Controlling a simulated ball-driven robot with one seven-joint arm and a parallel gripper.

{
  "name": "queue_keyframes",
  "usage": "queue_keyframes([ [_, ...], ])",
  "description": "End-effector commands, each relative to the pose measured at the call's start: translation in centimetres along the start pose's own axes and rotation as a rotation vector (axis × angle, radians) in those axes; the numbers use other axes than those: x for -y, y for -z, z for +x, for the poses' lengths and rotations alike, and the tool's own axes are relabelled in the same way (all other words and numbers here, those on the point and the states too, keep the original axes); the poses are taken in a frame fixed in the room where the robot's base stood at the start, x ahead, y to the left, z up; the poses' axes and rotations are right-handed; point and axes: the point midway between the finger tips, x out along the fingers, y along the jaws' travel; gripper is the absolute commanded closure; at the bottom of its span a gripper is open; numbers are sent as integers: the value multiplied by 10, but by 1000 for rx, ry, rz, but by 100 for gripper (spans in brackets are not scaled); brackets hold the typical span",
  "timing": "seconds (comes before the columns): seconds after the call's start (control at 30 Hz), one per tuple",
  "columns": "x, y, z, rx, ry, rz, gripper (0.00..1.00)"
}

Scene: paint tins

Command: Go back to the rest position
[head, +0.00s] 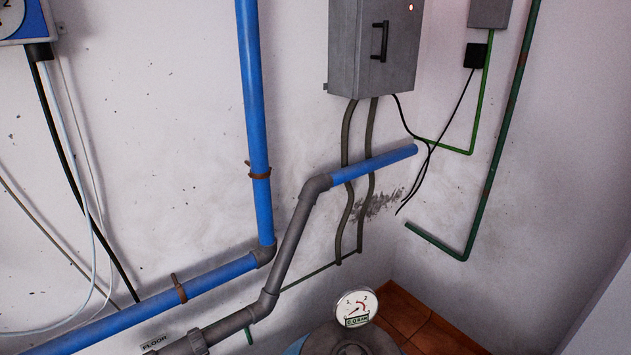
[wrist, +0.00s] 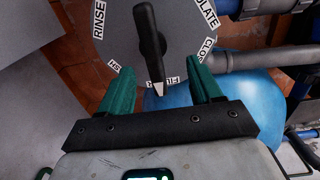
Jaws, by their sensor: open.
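My gripper (wrist: 162,72) shows in the wrist view, its two green fingers spread wide apart with nothing held between them. Beyond it is a grey round dial (wrist: 118,50) with white labels, among them RINSE and one starting FIL. A black lever (wrist: 148,32) with a pale tip lies across the dial, and its tip points at the FIL label. In the picture the tip falls between my fingers, with a gap on each side. How far the fingers are from the dial in depth I cannot tell. My gripper is not in the head view.
A blue rounded tank (wrist: 235,95) lies behind the right finger, with grey pipe (wrist: 270,58) beside it. In the head view a pressure gauge (head: 356,307) stands at the bottom. Blue pipes (head: 255,110) and a grey cabinet (head: 371,45) are on the white wall.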

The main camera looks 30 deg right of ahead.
Motion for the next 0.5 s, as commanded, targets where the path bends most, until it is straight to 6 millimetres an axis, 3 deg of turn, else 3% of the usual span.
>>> queue_keyframes([
  [0.27, 121, 1, -2, 54, 80, -42, 36],
  [0.4, 178, 19, -22, 54, 93, -52, 36],
  [0.5, 211, 37, -44, 41, 89, -46, 36],
])
